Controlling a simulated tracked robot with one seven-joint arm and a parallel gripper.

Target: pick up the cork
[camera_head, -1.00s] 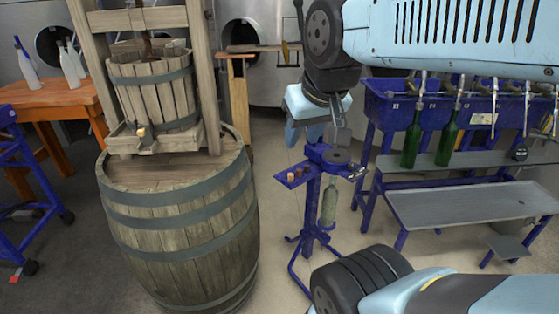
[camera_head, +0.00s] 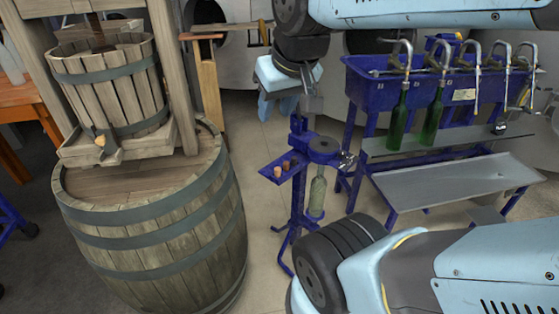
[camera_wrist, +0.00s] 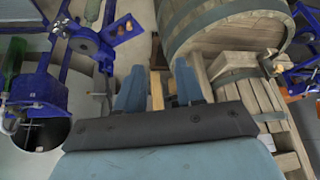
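Small tan and brown corks (camera_head: 277,171) sit on the blue side tray (camera_head: 267,171) of a blue corking stand (camera_head: 298,205). They also show at the top of the wrist view, the lighter one clearest (camera_wrist: 121,31). My gripper (camera_head: 277,105) hangs above and slightly left of the stand in the head view, apart from the corks. In the wrist view its two blue-grey fingers (camera_wrist: 158,72) are spread with nothing between them, and the corks lie beyond them, up and left. A bottle (camera_head: 317,196) stands in the corking stand.
A large barrel (camera_head: 150,240) stands left, with a wooden press basket (camera_head: 110,85) above it. A blue filler (camera_head: 440,95) with green bottles (camera_head: 398,124) and a grey shelf (camera_head: 455,180) stand right. A wooden post (camera_head: 208,90) rises behind the barrel.

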